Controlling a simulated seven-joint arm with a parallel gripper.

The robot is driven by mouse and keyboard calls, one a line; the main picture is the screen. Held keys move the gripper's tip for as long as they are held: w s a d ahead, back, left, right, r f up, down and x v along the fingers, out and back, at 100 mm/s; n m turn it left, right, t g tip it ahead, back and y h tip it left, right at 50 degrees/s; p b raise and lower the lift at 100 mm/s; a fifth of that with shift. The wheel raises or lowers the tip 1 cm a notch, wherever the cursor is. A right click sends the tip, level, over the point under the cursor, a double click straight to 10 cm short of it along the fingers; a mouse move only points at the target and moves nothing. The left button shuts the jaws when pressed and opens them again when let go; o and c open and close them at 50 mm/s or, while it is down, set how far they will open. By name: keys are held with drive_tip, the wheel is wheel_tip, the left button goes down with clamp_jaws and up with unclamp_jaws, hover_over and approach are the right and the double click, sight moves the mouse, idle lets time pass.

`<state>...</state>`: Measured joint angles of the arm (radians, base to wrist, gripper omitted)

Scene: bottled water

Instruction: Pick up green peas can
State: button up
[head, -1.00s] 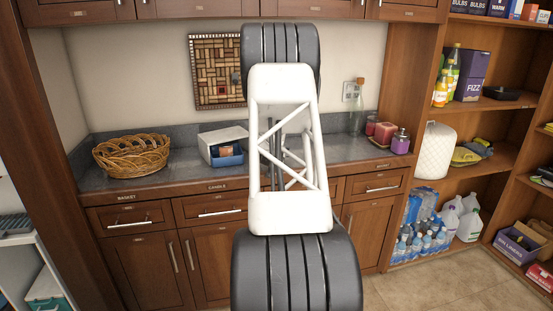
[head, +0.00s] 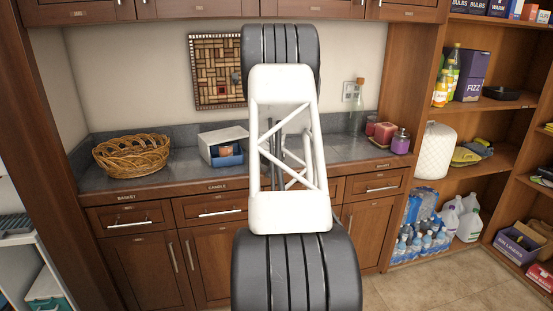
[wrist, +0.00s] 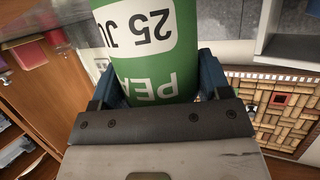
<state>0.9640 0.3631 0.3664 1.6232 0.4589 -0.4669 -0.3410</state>
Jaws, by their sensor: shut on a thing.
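A green can with a white label panel, reading "25 JU" and "PEA" upside down (wrist: 155,55), fills the upper middle of the wrist view. My gripper (wrist: 158,88) is shut on it, with a blue finger on each side of the can. The can's far end runs out of the wrist view. In the head view my arm covers the middle of the counter, and the can and gripper are hidden behind it.
A wicker basket (head: 131,154) and a white box with a blue tray (head: 222,146) stand on the counter (head: 180,168). Red candles, a purple jar (head: 400,142) and a glass bottle stand at right. Stocked shelves (head: 505,100) are farther right.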

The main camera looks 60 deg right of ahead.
drive_tip(key=shift+c, duration=1)
drive_tip(key=shift+r, duration=0.15)
drive_tip(key=shift+r, duration=0.8)
wheel_tip(320, 180, up, 2)
drive_tip(key=shift+s+a, duration=0.1)
drive_tip(key=s+a+r, duration=0.1)
drive_tip(key=s+a, duration=0.7)
drive_tip(key=a, duration=0.5)
drive_tip(key=shift+s, duration=0.35)
drive_tip(key=shift+r, duration=0.1)
